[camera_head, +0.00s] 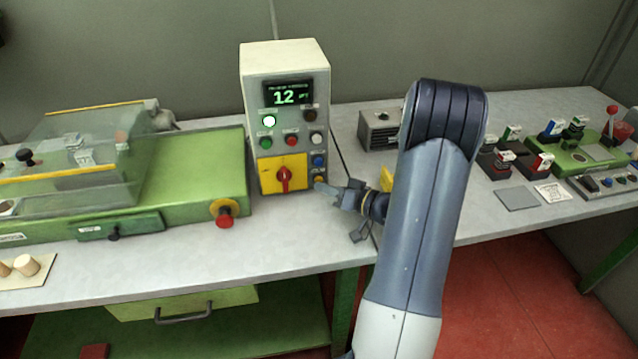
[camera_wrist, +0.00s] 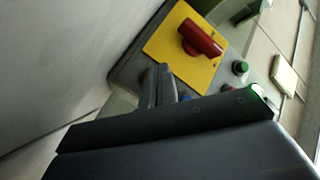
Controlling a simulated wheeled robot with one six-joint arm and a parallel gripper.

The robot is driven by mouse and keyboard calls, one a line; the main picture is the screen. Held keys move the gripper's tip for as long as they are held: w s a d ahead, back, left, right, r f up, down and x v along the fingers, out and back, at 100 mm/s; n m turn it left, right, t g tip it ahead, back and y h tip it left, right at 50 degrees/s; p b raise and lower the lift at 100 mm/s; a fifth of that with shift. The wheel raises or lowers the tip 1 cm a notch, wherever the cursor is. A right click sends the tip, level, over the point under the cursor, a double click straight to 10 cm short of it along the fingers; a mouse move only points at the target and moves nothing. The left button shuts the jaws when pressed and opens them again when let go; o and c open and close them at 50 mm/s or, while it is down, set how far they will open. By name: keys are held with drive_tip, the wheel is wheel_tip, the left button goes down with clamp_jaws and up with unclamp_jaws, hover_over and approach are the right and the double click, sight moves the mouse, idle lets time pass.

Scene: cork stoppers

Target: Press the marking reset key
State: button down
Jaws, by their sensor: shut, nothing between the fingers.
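The control box (camera_head: 285,62) stands upright on the bench, with a lit display reading 12. Its keys include a lit green one (camera_head: 269,121), a green one (camera_head: 266,143), a red one (camera_head: 292,141), a white one (camera_head: 316,138), a blue one (camera_head: 319,160) and a yellow one (camera_head: 319,180). Their labels are too small to read, so I cannot tell which is the marking reset key. My gripper (camera_head: 322,187) is shut and empty, its tips close to the yellow key; contact cannot be told. In the wrist view my fingers (camera_wrist: 158,72) partly cover the key column.
A red rotary switch (camera_head: 285,178) on a yellow plate sits left of my gripper. A green machine with a clear cover (camera_head: 90,140) stands left. A grey box (camera_head: 378,130) and stamps (camera_head: 497,163) stand right. The bench front is mostly clear.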

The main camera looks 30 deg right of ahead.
drive_tip(key=shift+s+a, duration=0.15)
drive_tip(key=shift+s, duration=0.25)
drive_tip(key=shift+s+f+b, duration=0.1)
drive_tip(key=shift+b, duration=0.25)
drive_tip(key=s+b, duration=0.2)
drive_tip(key=s, duration=0.1)
drive_tip(key=shift+a, duration=0.4)
drive_tip(key=shift+s+a+b, duration=0.25)
drive_tip(key=shift+s+b, duration=0.2)
drive_tip(key=shift+s, duration=0.4)
drive_tip(key=shift+w, duration=0.1)
drive_tip(key=shift+w+d+r+p, duration=0.15)
drive_tip(key=shift+w+p, duration=0.35)
drive_tip(key=shift+w, duration=0.05)
drive_tip(key=shift+w+d+r+p, duration=0.1)
drive_tip(key=shift+w+p, duration=0.35)
drive_tip(key=shift+w, duration=0.05)
drive_tip(key=shift+d+r+p, duration=0.1)
drive_tip(key=shift+p, duration=0.8)
